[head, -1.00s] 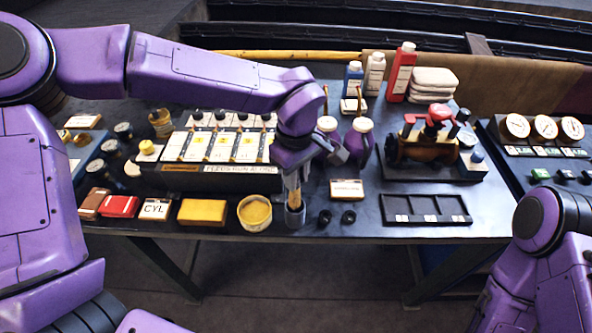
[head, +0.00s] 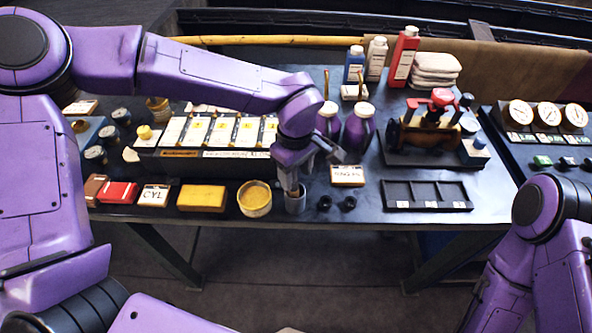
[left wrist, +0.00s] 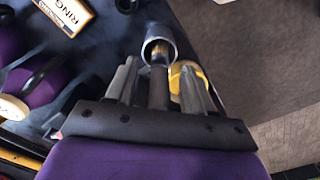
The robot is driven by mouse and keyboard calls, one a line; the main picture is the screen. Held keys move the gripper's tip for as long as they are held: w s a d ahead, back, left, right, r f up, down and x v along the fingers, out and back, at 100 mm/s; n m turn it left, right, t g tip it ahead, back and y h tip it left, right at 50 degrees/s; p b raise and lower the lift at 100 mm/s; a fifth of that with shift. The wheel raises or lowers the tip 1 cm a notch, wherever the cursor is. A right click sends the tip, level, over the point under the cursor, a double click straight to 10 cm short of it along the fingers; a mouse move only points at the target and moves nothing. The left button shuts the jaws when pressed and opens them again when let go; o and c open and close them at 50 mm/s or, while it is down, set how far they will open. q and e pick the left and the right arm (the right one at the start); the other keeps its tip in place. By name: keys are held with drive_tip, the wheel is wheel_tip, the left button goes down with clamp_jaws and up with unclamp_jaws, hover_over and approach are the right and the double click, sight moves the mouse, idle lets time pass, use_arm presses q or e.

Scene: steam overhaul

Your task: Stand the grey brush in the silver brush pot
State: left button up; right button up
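The silver brush pot (head: 295,204) stands at the table's front edge, right of the yellow-topped tub. In the left wrist view its round mouth (left wrist: 160,43) shows beyond my fingers. The grey brush (left wrist: 158,88) runs between the fingers, its far end inside the pot's mouth. My left gripper (head: 291,180) is just above the pot; in the left wrist view (left wrist: 158,72) its fingers lie on either side of the brush with a visible gap to each. The brush's lower end is hidden in the pot. My right gripper is out of view.
The yellow-topped tub (head: 255,199) is close left of the pot. Two small black rings (head: 337,203) and a labelled box (head: 347,175) are to its right. Purple bottles (head: 358,128) stand behind. A black divided tray (head: 427,196) lies further right.

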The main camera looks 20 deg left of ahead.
use_arm(q)
wheel_tip(320, 180, up, 11)
drive_tip(key=shift+f+b, duration=0.2)
drive_tip(key=shift+b, duration=0.35)
drive_tip(key=shift+f, duration=0.1)
idle(0.6)
